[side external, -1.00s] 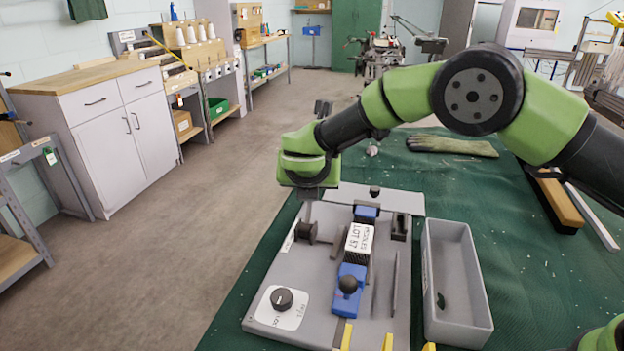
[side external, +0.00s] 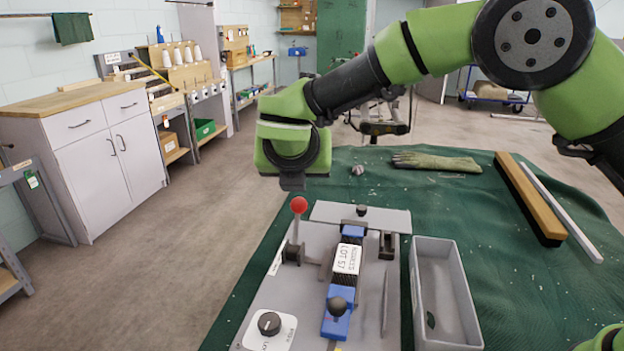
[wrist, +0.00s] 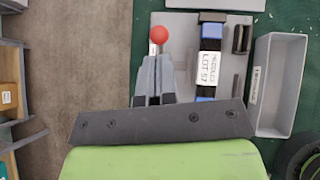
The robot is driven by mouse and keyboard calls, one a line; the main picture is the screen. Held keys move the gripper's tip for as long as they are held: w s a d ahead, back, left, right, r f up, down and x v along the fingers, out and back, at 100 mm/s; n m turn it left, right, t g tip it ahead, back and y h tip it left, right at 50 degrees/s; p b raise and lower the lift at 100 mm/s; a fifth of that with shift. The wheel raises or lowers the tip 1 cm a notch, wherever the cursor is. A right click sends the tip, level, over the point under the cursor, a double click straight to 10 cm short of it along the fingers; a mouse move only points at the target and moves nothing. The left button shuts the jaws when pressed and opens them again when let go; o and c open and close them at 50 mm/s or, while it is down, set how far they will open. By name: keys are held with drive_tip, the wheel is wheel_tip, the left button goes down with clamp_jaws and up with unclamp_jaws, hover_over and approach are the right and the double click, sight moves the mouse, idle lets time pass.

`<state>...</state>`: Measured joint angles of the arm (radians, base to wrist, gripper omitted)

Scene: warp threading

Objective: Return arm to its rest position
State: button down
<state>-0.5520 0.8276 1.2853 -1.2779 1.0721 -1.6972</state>
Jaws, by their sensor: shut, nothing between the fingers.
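My arm's green wrist and my gripper (side external: 292,184) are raised above the back left of the grey fixture board (side external: 262,305). In the wrist view my gripper's two grey fingers (wrist: 154,75) are together with nothing between them. A lever with a red ball knob (side external: 299,205) stands upright just below the gripper in the side view, apart from it. The red knob also shows in the wrist view (wrist: 159,34), just beyond the fingertips. The gripper's fingertips are hard to make out in the side view.
A blue clamp with a white label (side external: 347,258) lies along the board's middle, with a black dial (side external: 269,323) at front left. A grey tray (side external: 462,300) stands to the right. A glove (side external: 437,162) and wooden bar (side external: 530,197) lie on the green cloth (side external: 490,240).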

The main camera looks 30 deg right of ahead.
drive_tip(key=s+d+r+m+g+y, duration=0.3)
drive_tip(key=s+d+r+m, duration=0.75)
drive_tip(key=s+m, duration=0.5)
drive_tip(key=s+m+t+y, duration=0.2)
drive_tip(key=s+m+y, duration=0.2)
drive_tip(key=s+m, duration=0.9)
drive_tip(key=m, duration=0.5)
drive_tip(key=shift+s+d+f, duration=0.15)
drive_tip(key=shift+s+d, duration=0.1)
drive_tip(key=shift+s, duration=0.05)
